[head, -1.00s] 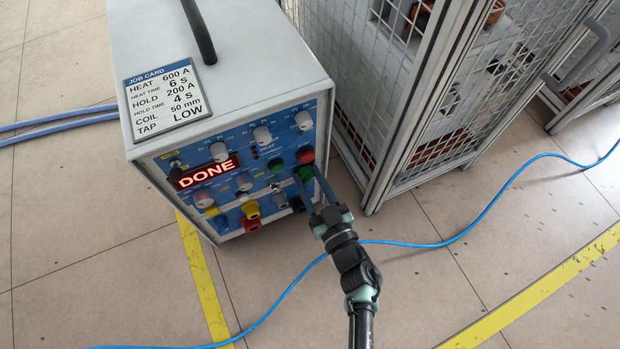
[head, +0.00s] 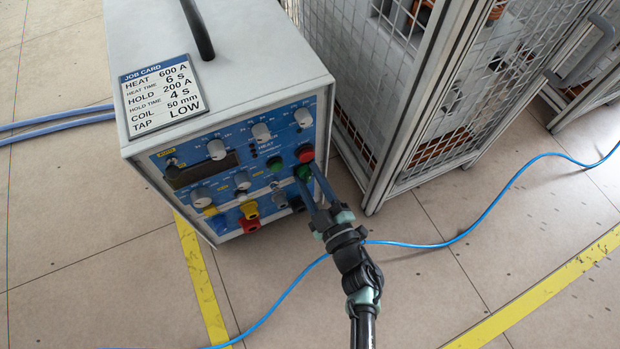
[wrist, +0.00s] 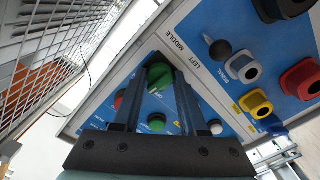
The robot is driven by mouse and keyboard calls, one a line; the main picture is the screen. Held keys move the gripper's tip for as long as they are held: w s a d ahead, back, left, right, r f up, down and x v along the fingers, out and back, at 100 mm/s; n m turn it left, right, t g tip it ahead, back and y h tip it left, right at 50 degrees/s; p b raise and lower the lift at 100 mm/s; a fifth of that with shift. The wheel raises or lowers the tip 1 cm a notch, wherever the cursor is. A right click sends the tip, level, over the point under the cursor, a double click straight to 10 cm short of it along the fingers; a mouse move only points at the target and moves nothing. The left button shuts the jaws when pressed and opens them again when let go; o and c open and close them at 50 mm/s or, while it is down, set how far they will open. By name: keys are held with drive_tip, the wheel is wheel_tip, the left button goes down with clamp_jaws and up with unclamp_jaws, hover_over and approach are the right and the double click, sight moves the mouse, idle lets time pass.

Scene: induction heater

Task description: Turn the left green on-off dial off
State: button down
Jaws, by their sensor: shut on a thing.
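The heater's front panel carries a green dial (head: 303,173) below a red knob (head: 305,154), near the panel's right edge. My gripper (head: 309,174) is shut on this dial. In the wrist view the green dial (wrist: 159,76) sits between my two fingers. A second green knob (head: 275,163) is to its left in the head view. It also shows in the wrist view (wrist: 157,122), between and beyond the fingers. The display (head: 200,170) on the panel is dark. My fingers partly hide the held dial, and its marks are too small to read in the head view.
The heater box (head: 230,85) stands on the floor, with a job card (head: 161,95) on top. Yellow and red sockets (head: 250,218) sit low on the panel. A mesh cage (head: 400,110) stands close at the right. A blue cable (head: 440,243) crosses the floor.

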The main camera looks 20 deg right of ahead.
drive_tip(key=n+b, duration=0.1)
drive_tip(key=n, duration=0.4)
drive_tip(key=shift+s+f+n, duration=0.1)
drive_tip(key=shift+n, duration=0.2)
drive_tip(key=shift+n+b, duration=0.75)
drive_tip(key=shift+n, duration=1.35)
drive_tip(key=shift+c, duration=2.3)
unclamp_jaws()
drive_tip(key=s+p, duration=0.5)
drive_tip(key=s, duration=0.8)
drive_tip(key=shift+d, duration=0.25)
